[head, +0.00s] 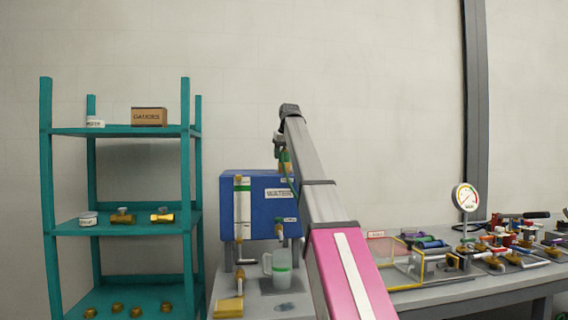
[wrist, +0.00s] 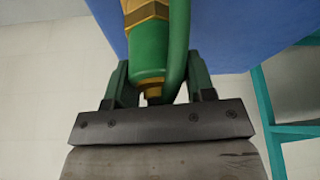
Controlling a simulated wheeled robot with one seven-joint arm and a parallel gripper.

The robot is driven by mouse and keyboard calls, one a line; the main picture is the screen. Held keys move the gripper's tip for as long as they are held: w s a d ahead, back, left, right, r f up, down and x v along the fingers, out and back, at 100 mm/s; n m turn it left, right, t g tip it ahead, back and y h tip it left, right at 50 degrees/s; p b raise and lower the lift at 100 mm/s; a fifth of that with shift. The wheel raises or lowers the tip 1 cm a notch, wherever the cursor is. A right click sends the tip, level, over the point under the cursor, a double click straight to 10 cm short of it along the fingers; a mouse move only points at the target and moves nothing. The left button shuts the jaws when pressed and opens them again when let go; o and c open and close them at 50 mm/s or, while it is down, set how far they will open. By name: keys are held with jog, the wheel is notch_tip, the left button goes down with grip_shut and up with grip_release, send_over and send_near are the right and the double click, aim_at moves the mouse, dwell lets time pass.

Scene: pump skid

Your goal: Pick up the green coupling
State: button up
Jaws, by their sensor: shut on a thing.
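The green coupling (wrist: 149,47), with a brass hex collar at its upper end, fills the middle of the wrist view. My gripper (wrist: 157,80) is shut on it, with one dark green finger on either side. A curved green piece (wrist: 179,40) runs along the coupling's right side; I cannot tell whether it is joined to it. In the head view the green coupling (head: 285,158) shows small beside my raised arm, in front of the blue water tank's upper edge. My arm partly hides that area.
The blue water tank (head: 246,207) stands behind my arm, with a clear jug (head: 279,268) below it. A teal shelf (head: 120,225) with brass fittings stands at left. The bench (head: 460,288) at right holds a gauge (head: 465,197) and several valves.

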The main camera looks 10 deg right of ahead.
jog(key=shift+r, duration=0.6)
jog(key=r, duration=0.3)
jog(key=shift+s+a+r, duration=0.1)
jog(key=shift+a+r, duration=0.15)
jog(key=shift+a, duration=0.15)
jog(key=s+a+r, duration=0.4)
jog(key=a+r, duration=0.2)
jog(key=a, duration=0.4)
jog(key=shift+r, duration=0.15)
jog(key=shift+w, duration=0.1)
